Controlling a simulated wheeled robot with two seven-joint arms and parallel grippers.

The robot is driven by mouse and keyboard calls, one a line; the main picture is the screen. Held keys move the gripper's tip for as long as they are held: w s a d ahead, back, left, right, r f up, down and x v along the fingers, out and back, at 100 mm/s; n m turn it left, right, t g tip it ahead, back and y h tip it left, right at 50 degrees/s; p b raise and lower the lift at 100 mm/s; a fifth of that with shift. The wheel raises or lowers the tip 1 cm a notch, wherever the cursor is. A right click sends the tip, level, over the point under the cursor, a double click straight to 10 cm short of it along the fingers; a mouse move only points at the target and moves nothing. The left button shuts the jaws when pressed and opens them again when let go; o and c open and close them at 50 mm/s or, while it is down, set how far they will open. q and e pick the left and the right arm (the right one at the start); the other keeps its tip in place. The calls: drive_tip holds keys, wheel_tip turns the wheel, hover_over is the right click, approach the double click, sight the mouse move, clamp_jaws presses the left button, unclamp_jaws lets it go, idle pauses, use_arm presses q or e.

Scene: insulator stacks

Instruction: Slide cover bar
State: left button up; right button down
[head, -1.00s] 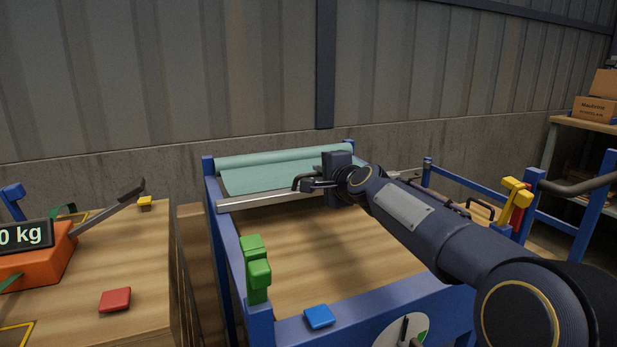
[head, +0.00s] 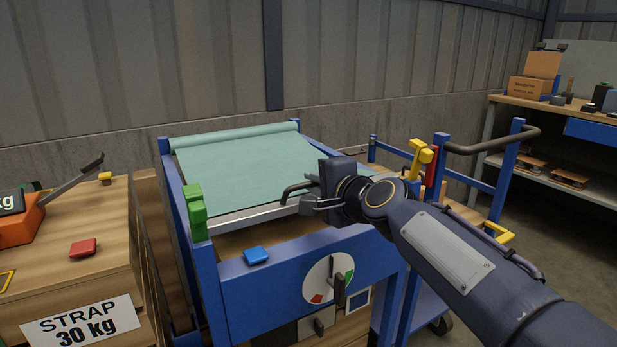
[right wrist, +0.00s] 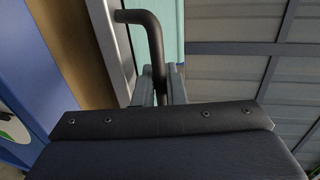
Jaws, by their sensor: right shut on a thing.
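The cover bar (head: 252,214) is a silver rail across the blue-framed bin, with a black handle (head: 297,187) at its right part. A green cover sheet (head: 245,170) stretches from its roll (head: 236,137) at the back to the bar, over most of the opening. My right gripper (head: 312,202) is shut on the handle. In the right wrist view the black handle (right wrist: 153,45) runs down between the two fingers (right wrist: 160,90), with the silver bar (right wrist: 110,40) to its left. My left gripper is not in view.
A green block latch (head: 195,212) stands on the bin's left front corner, just ahead of the bar's left end. A blue block (head: 257,256) and a dial (head: 329,279) are on the front. A wooden table (head: 60,215) stands left, a blue cart (head: 480,185) right.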

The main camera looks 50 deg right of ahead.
drive_tip(key=shift+s+a+f, duration=0.1)
drive_tip(key=shift+s, duration=0.1)
drive_tip(key=c, duration=1.5)
unclamp_jaws()
drive_tip(key=shift+c, duration=0.2)
drive_tip(key=shift+s+r, duration=0.15)
drive_tip(key=shift+r, duration=0.05)
drive_tip(key=p+v, duration=0.2)
drive_tip(key=v, duration=0.5)
drive_tip(key=shift+s, duration=0.2)
